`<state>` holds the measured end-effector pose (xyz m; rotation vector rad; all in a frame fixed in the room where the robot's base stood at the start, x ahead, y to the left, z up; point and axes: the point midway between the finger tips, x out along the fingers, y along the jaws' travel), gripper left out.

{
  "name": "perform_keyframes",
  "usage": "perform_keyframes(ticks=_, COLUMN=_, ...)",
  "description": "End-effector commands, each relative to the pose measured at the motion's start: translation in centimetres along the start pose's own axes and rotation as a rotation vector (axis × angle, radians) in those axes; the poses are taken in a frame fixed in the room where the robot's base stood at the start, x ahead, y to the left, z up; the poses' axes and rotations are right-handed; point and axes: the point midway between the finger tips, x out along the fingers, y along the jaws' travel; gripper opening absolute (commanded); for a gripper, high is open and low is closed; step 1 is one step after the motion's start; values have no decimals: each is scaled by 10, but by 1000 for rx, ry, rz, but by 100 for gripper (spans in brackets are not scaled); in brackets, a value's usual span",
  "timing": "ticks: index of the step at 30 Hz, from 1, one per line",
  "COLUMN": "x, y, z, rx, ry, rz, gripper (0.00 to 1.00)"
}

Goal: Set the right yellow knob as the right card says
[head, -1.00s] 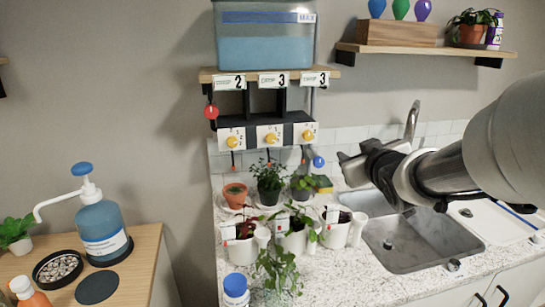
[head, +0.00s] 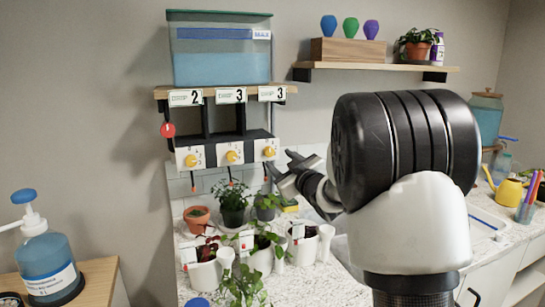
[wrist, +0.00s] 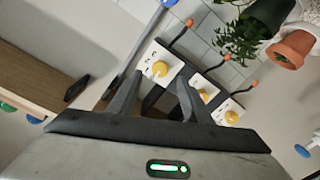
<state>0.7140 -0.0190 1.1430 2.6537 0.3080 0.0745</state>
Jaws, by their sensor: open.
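The right yellow knob (head: 269,151) sits on a white numbered plate below the tank shelf. The right card (head: 272,94) above it reads 3. In the wrist view this knob (wrist: 159,68) is the nearest of three; its exact setting is too small to tell. My gripper (head: 283,165) is open and empty, just right of and in front of the right knob. In the wrist view the fingers (wrist: 158,82) point toward that knob, one on each side of it in the picture, with no contact visible.
The middle knob (head: 233,157) and left knob (head: 194,160) sit on neighbouring plates, under cards reading 3 and 2. Potted plants (head: 233,200) stand on the counter below. A wooden shelf (head: 380,67) is at the upper right.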

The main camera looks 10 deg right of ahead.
Motion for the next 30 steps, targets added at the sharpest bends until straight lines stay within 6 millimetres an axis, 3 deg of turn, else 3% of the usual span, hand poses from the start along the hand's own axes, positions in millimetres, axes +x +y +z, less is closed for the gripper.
perform_keyframes(ticks=3, x=26, y=-1, z=0, rx=0, ry=1, rz=-2, gripper=45)
perform_keyframes(ticks=9, x=53, y=0, z=0, rx=0, ry=0, rz=-1, gripper=45)
perform_keyframes(ticks=22, x=64, y=0, z=0, rx=1, ry=0, rz=0, gripper=45)
perform_keyframes(ticks=30, x=64, y=0, z=0, rx=1, ry=0, rz=0, gripper=4)
